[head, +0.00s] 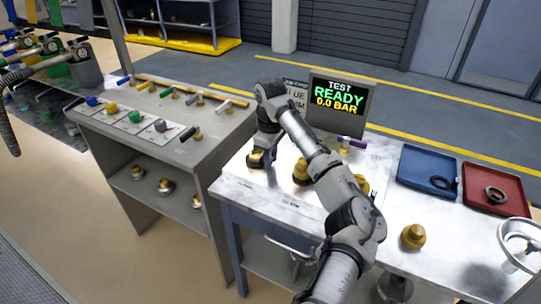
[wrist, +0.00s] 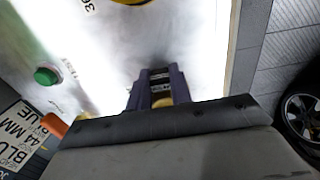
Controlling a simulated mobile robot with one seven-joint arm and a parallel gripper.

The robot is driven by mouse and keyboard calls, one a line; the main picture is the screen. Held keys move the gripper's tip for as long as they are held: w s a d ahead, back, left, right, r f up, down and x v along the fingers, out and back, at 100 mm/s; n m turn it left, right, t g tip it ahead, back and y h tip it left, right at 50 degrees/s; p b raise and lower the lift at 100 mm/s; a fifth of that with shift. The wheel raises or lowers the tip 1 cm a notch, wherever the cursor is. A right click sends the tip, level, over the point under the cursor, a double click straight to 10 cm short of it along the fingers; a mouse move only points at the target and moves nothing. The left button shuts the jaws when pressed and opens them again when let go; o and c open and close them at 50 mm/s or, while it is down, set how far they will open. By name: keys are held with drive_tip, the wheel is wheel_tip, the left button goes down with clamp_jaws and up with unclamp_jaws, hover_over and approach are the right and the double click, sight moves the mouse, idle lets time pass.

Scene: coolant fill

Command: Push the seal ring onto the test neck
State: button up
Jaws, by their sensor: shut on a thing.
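My gripper (head: 262,157) is at the left end of the white worktop, low over a brass neck (head: 256,159). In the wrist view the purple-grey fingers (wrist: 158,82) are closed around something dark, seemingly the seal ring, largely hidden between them. A bit of brass (wrist: 163,102) shows between the fingers. I cannot tell whether the ring is touching the neck or seated on it. A test display (head: 338,103) behind reads READY, 0.0 BAR.
Other brass fittings (head: 301,173) stand right of my gripper, partly behind my arm; another (head: 413,237) is near the front. A blue tray (head: 414,178) holds a black ring; a red tray (head: 477,187) holds a grey ring. A green button (wrist: 46,76) is nearby.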

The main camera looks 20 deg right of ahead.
drive_tip(key=shift+f, duration=0.3)
drive_tip(key=o, duration=1)
drive_tip(key=shift+c, duration=0.2)
wheel_tip(320, 180, up, 14)
drive_tip(key=b, duration=0.1)
drive_tip(key=shift+b, duration=0.35)
drive_tip(key=shift+f, duration=0.1)
